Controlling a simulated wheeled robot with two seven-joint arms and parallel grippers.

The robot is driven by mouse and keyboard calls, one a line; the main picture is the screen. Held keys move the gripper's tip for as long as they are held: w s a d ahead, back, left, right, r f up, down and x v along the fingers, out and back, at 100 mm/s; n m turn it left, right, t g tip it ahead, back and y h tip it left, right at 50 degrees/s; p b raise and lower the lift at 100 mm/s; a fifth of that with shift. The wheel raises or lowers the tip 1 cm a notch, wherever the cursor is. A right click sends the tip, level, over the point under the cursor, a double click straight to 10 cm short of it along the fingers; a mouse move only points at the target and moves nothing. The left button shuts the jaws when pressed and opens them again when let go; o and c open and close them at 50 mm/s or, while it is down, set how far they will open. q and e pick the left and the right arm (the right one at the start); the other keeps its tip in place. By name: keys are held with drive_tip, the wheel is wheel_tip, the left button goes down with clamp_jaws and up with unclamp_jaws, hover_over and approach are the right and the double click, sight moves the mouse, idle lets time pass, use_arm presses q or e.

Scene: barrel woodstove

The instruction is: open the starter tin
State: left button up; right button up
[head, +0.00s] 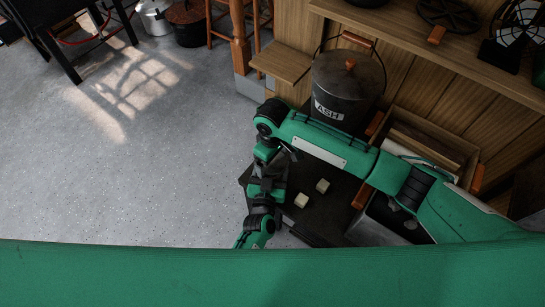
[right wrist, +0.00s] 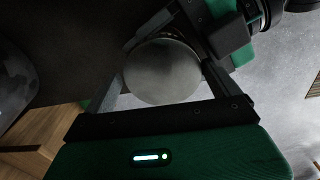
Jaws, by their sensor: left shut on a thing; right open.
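The starter tin (right wrist: 161,72) shows in the right wrist view as a round, dull grey metal face. My right gripper (right wrist: 165,62) is open, with one finger on each side of the tin; I cannot tell whether they touch it. My left gripper (right wrist: 188,36) is shut on the tin at its far side, at the upper right of that view. In the head view both grippers meet above the left end of the dark hearth slab (head: 288,222), and the tin is hidden there among the gripper parts. Whether the lid is seated cannot be told.
Two pale cubes (head: 301,200) (head: 322,186) lie on the slab, right of my grippers. An ash bucket (head: 345,85) stands behind my right arm. A wooden crate (head: 400,118) is at right, partly hidden by that arm. The floor (head: 130,170) at left is clear.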

drive_tip(key=shift+s+a+r, duration=0.1)
drive_tip(key=shift+a+r, duration=0.05)
drive_tip(key=shift+r, duration=2.15)
wheel_tip(320, 180, up, 3)
drive_tip(key=m, duration=0.3)
drive_tip(key=shift+m, duration=0.4)
drive_tip(key=shift+f, duration=3.85)
drive_tip(key=c, duration=1)
drive_tip(key=shift+n, duration=1.5)
drive_tip(key=o, duration=1)
